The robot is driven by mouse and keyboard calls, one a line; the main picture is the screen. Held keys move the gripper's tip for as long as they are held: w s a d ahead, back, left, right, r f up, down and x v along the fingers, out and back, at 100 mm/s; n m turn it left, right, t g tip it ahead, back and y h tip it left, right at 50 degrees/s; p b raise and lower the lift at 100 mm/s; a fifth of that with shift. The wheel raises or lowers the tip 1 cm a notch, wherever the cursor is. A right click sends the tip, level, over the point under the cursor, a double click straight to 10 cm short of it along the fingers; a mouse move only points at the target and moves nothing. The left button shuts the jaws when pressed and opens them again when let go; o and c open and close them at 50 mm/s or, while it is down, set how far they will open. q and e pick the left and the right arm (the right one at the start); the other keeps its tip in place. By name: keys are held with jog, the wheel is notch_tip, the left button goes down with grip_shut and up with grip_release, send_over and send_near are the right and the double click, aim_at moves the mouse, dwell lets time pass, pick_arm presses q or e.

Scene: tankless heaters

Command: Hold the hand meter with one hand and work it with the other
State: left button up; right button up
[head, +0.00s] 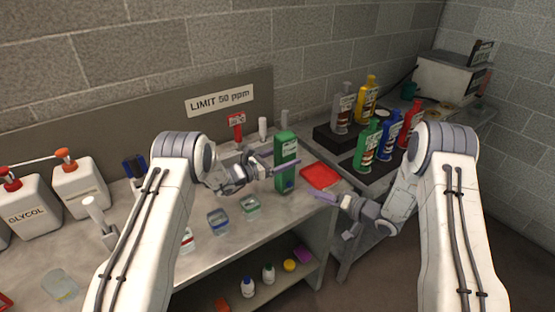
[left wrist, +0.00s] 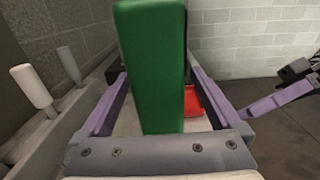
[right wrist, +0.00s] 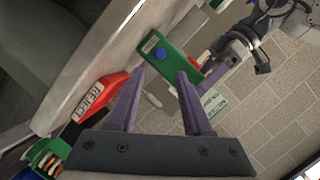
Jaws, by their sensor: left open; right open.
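The green hand meter (head: 285,150) stands upright on the bench, a pale label on its front. My left gripper (head: 275,168) is open at the meter. In the left wrist view the meter (left wrist: 155,65) stands between the two spread purple fingers, and whether they touch it I cannot tell. In the right wrist view the meter (right wrist: 177,62) shows a blue round button (right wrist: 161,53) and a pale panel. My right gripper (head: 335,212) is open and empty, in front of the bench edge, lower than the meter and to its right.
A red reject tray (head: 320,176) lies right of the meter. Small open containers (head: 218,222) stand in front. Several bottles (head: 366,140) stand on black trays on the right cart. White jugs (head: 80,185) are at left. A lower shelf (head: 265,291) holds small items.

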pick_arm(q)
grip_shut()
pick_arm(e)
grip_shut()
dwell(1.6)
